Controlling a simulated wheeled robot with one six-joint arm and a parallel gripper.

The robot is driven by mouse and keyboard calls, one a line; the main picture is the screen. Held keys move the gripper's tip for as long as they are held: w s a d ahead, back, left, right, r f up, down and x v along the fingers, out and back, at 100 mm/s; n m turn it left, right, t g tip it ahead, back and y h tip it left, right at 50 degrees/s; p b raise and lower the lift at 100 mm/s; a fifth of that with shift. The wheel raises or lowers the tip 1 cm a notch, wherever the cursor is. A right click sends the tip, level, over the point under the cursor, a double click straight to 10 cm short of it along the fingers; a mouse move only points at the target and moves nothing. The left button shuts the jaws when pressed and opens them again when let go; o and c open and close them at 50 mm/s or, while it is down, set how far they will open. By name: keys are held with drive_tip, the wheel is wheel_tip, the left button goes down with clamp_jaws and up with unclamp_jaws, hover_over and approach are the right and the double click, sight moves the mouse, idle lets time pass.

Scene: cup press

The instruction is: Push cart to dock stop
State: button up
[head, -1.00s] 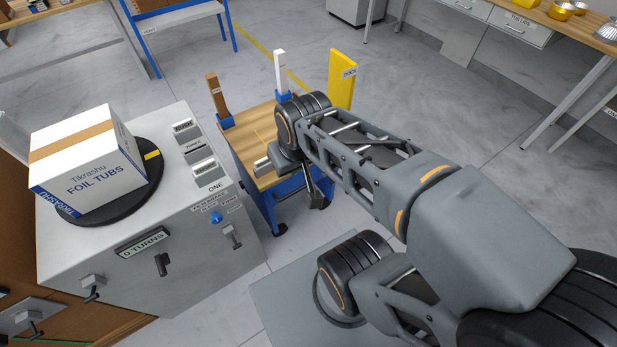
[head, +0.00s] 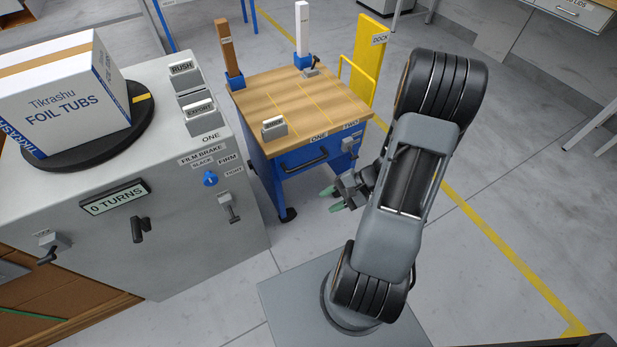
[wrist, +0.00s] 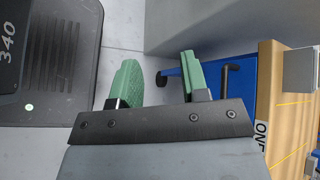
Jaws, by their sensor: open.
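The cart (head: 330,108) has a wooden top and a blue body, with a black handle (head: 303,160) on its near face. The yellow dock stop (head: 367,62), labelled DOCK, stands upright just behind the cart's far right corner; whether they touch is unclear. My gripper (head: 341,199) is open and empty, low in front of the cart's near right part, apart from it. In the wrist view, its green fingers (wrist: 160,78) are spread, with the cart's blue face (wrist: 243,72) and its handle (wrist: 229,88) to their right.
A grey machine (head: 190,235) with a turntable and a white box (head: 65,95) stands close on the cart's left.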

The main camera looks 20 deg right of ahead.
drive_tip(key=w+d+f+m+t+b, duration=0.2)
drive_tip(key=w+d+f+m+t, duration=0.15)
drive_tip(key=f+t, duration=0.35)
drive_tip(key=n+t+h, duration=0.2)
drive_tip(key=t+h, duration=0.1)
drive_tip(key=t, duration=0.2)
approach(308, 164)
drive_tip(key=x, duration=0.3)
drive_tip(key=b+x, duration=0.1)
drive_tip(key=x, duration=0.6)
drive_tip(key=shift+w+d+f+b, duration=0.2)
drive_tip(key=shift+w+f+b, duration=0.05)
drive_tip(key=shift+f+b, duration=0.1)
clamp_jaws()
